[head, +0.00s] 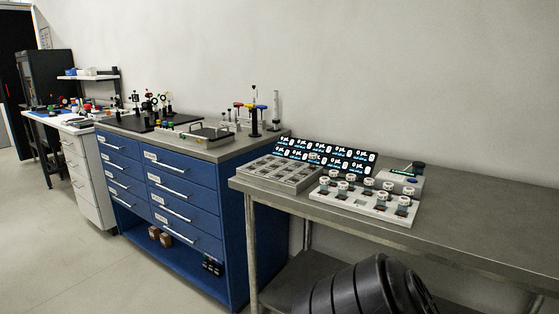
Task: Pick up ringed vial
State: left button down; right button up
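Several small vials with pale round caps (388,186) stand in a white rack (345,205) on the grey steel bench. They are too small here to tell which one is the ringed vial. Some slots in the rack's front row look dark or empty. Neither of my grippers shows in the head view, so their state and distance from the vials are hidden.
A grey tray with square compartments (268,178) sits left of the rack, before a dark panel of lit displays (345,160). A small grey device (402,181) stands behind right. The steel bench (480,232) is clear further right. A blue drawer cabinet (205,209) stands left.

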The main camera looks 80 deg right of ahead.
aim_at(313, 157)
jog(key=z, duration=0.6)
jog(key=i, duration=1.9)
jog(key=z, duration=1.25)
